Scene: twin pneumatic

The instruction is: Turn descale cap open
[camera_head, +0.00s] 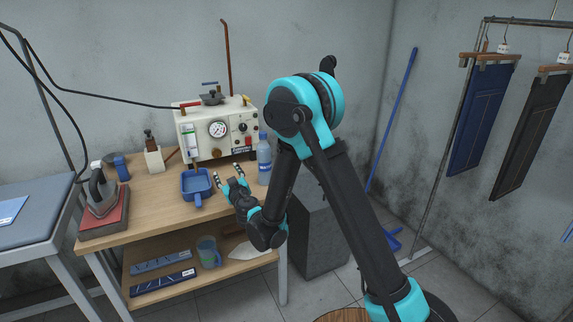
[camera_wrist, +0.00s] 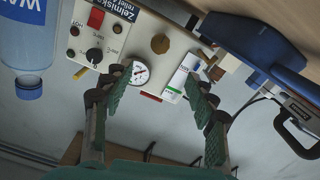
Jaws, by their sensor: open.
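The white steam unit (camera_head: 215,129) stands at the back of the workbench, with a round gauge, knobs and a red switch on its front. In the wrist view its front panel (camera_wrist: 121,47) appears upside down. A round brass cap (camera_wrist: 160,44) sits on that panel near the gauge (camera_wrist: 138,73). A dark cap with a handle (camera_head: 211,96) is on top of the unit. I cannot tell which one is the descale cap. My gripper (camera_head: 237,171) is open and empty in front of the unit, apart from it. Its spread fingers (camera_wrist: 153,84) also show in the wrist view.
A blue pan (camera_head: 196,187) is left of my gripper, and a water bottle (camera_head: 264,160) is close on its right. An iron (camera_head: 102,191) stands on a red pad at the left. A brown bottle in a white holder (camera_head: 153,154) is behind. The front of the bench (camera_head: 150,220) is clear.

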